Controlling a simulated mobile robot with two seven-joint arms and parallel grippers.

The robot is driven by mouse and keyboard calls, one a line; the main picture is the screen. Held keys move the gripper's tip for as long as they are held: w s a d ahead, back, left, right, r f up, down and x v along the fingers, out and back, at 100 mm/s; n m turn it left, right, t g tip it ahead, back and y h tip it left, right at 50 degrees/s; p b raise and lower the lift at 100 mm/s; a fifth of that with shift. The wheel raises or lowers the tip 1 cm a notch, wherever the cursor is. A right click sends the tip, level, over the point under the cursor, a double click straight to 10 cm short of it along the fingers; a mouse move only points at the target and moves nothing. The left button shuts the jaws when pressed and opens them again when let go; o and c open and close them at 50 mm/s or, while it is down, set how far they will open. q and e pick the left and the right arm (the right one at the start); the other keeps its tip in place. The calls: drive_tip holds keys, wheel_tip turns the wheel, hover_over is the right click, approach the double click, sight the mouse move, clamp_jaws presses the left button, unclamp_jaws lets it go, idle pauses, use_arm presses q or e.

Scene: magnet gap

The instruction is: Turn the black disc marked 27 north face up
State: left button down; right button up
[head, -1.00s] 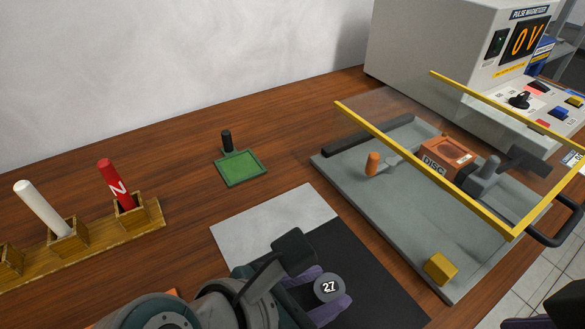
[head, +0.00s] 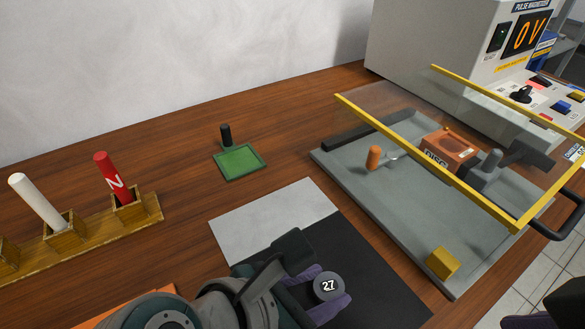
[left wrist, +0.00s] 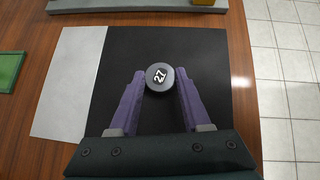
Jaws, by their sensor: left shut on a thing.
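The black disc marked 27 (head: 328,286) is between the purple fingers of my left gripper (head: 330,292), near their tips. The white 27 on it faces up toward the head camera. In the left wrist view, the disc (left wrist: 160,77) sits between the two fingertips, its number tilted. The gripper (left wrist: 159,84) is shut on it, over the black part of a mat (head: 375,265). I cannot tell whether the disc touches the mat; its underside is hidden.
A grey fixture plate (head: 400,215) with a yellow-edged clear guard (head: 420,170) and an orange DISC block (head: 450,152) lies right. The pulse magnetizer (head: 430,50) reads 0 V. A green tray (head: 240,162) and a wooden rack (head: 90,236) with red and white rods stand left.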

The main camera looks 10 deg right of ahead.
use_arm(q)
drive_tip(key=shift+f, duration=0.2)
drive_tip(key=shift+c, duration=1.4)
unclamp_jaws()
drive_tip(key=c, duration=0.5)
drive_tip(key=shift+r, duration=0.1)
wheel_tip(320, 180, up, 4)
drive_tip(key=p, duration=0.5)
drive_tip(key=shift+r, duration=0.25)
